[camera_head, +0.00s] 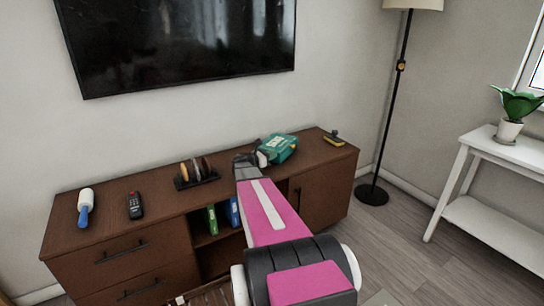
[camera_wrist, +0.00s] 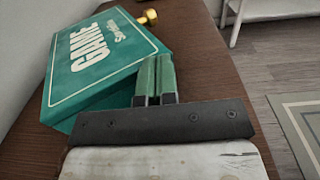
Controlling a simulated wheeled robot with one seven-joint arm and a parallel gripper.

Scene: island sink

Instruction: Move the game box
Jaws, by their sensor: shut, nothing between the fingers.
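The teal game box (camera_head: 281,148) sits toward the right part of the brown cabinet top. In the wrist view the game box (camera_wrist: 105,60) fills the upper left, with white "GAME" lettering on its top face. My gripper (camera_head: 259,160) is beside the box, at its left side in the head view. In the wrist view my gripper (camera_wrist: 154,75) has its two green fingers together with nothing between them. They overlap the box's near right edge in that view, and I cannot tell whether they touch it.
The brown cabinet (camera_head: 155,205) also carries a lint roller (camera_head: 85,206), a remote (camera_head: 135,205), a dark rack (camera_head: 196,174) and a small yellow-black object (camera_head: 334,138). A floor lamp (camera_head: 401,66) and white table (camera_head: 487,150) stand right. A TV (camera_head: 180,45) hangs above.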

